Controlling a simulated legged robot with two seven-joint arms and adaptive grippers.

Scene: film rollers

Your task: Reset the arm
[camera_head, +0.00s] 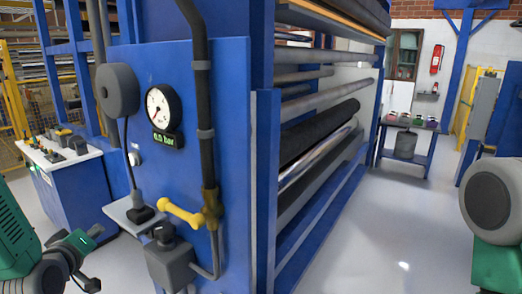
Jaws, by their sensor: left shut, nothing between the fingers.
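My left arm comes in at the lower left, and my left gripper (88,262) shows there with dark and green parts. It is shut and empty. It is apart from the blue machine (235,100), to the left of the machine's front panel. A grey and green part of my right arm shows at the right edge, but the right gripper is out of view.
A control console (75,175) stands at left. Floor (375,235) is clear at right, with a small table (408,128) behind.

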